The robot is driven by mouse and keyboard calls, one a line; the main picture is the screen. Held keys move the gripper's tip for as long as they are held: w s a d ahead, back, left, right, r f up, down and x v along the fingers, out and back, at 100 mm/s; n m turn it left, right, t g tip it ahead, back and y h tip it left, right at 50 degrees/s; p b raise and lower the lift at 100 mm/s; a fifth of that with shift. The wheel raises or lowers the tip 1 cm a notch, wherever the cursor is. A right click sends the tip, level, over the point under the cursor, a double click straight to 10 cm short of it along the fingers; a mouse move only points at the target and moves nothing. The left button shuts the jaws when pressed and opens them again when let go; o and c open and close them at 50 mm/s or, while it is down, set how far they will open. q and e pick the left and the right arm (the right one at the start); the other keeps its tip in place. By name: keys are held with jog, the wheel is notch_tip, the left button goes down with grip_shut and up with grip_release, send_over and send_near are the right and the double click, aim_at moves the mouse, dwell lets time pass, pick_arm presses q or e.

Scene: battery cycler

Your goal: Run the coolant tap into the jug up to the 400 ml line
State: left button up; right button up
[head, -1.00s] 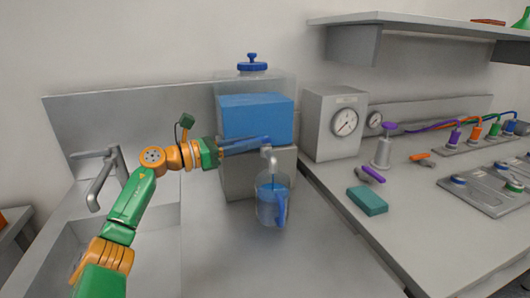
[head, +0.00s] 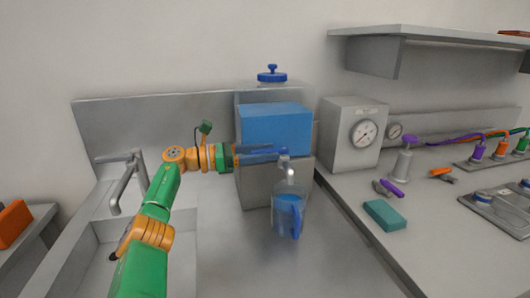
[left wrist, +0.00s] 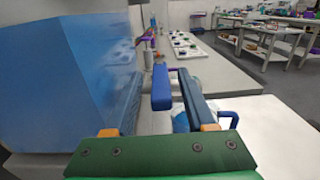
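The clear jug (head: 283,222) with a blue handle stands upright on the counter under the tap (head: 289,172). Blue liquid shows in the jug; its graduation lines are too small to read. The tap sticks out of the grey front of the coolant tank (head: 272,128), which holds blue coolant. My left gripper (head: 284,152) is at the tap, in front of the tank. In the left wrist view, its two dark fingers (left wrist: 160,95) stand apart around a blue bar, seemingly the tap lever (left wrist: 161,88). The jug is mostly hidden there. My right gripper is not in view.
A sink with a faucet (head: 122,182) lies left of the tank. A gauge box (head: 352,135) stands right of it. A teal block (head: 385,215) and a grey dispenser (head: 402,165) are on the right counter. The counter in front of the jug is clear.

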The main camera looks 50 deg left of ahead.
pick_arm(q)
jog(key=b+v, duration=0.1)
jog(key=v, duration=0.2)
jog(key=shift+f+b, duration=0.25)
jog(key=shift+b, duration=0.15)
jog(key=v, duration=0.4)
jog(key=shift+r, duration=0.25)
